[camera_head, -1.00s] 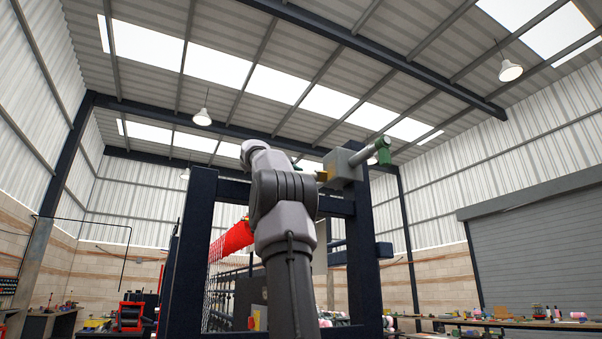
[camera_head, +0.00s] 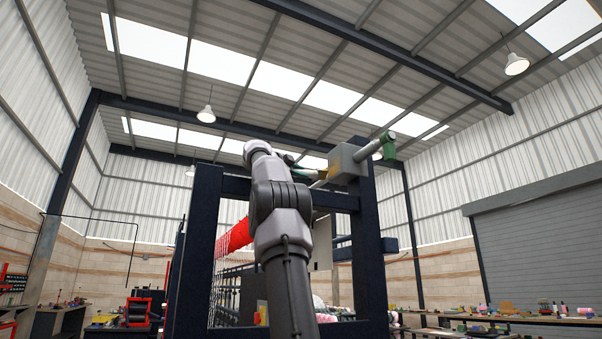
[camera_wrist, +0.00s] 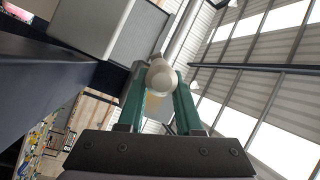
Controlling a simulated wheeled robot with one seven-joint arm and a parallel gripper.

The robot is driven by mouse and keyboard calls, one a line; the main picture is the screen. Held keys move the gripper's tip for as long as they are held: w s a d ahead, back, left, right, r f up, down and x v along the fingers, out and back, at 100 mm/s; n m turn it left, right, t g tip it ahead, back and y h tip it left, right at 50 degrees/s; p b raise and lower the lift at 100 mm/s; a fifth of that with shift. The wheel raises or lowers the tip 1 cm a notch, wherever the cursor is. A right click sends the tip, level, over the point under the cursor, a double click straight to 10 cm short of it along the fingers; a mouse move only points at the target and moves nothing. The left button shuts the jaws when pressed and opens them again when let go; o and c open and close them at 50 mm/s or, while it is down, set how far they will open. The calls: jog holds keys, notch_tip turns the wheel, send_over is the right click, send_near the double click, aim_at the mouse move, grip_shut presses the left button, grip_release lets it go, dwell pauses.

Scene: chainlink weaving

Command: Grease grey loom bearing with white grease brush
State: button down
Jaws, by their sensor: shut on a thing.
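The grey loom bearing (camera_head: 348,164) is a box-shaped block high on the dark loom frame, with a tan patch on its left side. A shaft runs from it up to the right. My gripper (camera_head: 308,170) is up beside the bearing's left side, partly hidden behind my arm. In the wrist view its green fingers (camera_wrist: 160,88) are shut on the white grease brush (camera_wrist: 161,76), whose rounded pale end faces the camera. The brush's far end is hidden there.
A cluttered bench (camera_head: 520,320) stands at right. The air above the loom is open.

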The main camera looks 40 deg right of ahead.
jog(key=shift+s, duration=0.1)
jog(key=shift+s+a+r, duration=0.2)
jog(key=shift+s+a, duration=0.1)
jog(key=shift+s, duration=0.45)
jog(key=shift+s+a+r, duration=0.1)
jog(key=shift+s+r, duration=0.1)
jog(key=shift+s, duration=0.55)
jog(key=shift+s+a+r, duration=0.1)
jog(key=shift+s+r, duration=0.05)
jog(key=shift+s, duration=0.6)
jog(key=s+a+r, duration=0.1)
jog(key=s+a, duration=0.1)
jog(key=s, duration=0.5)
jog(key=shift+s+r, duration=0.25)
jog(key=shift+w+d, duration=0.1)
